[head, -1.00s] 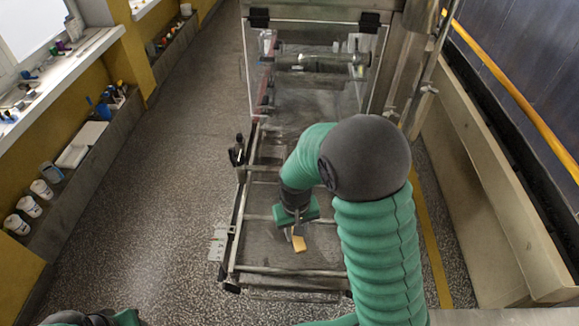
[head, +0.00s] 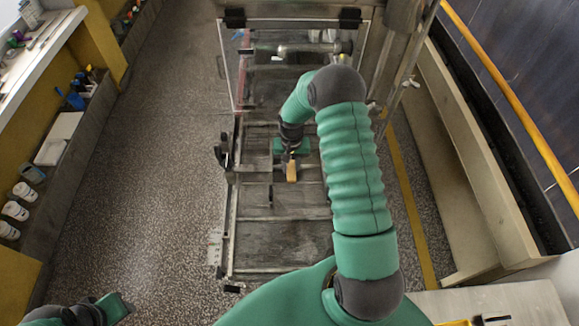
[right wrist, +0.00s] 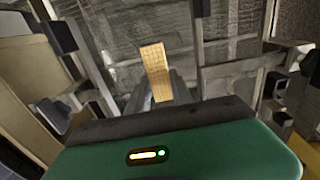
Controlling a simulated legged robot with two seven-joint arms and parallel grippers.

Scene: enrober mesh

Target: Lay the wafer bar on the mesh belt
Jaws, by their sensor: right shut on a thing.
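The wafer bar (head: 291,172) is tan and sits in my right gripper (head: 290,158), over the middle of the mesh belt machine. In the right wrist view the wafer bar (right wrist: 156,72) shows a grid pattern and sticks out past the jaws (right wrist: 165,98), which are shut on it. The mesh belt (head: 280,240) is a dark grey surface inside a metal frame; it also shows behind the bar in the right wrist view (right wrist: 110,40). I cannot tell the bar's height above it. My left gripper (head: 95,312) is at the bottom left edge, partly cut off; its jaws are unclear.
A clear-panelled hood (head: 290,65) with a roller stands at the far end of the machine. A wall ledge (head: 60,150) with white cups runs along the left. A yellow rail (head: 520,110) runs along the right. The floor left of the machine is clear.

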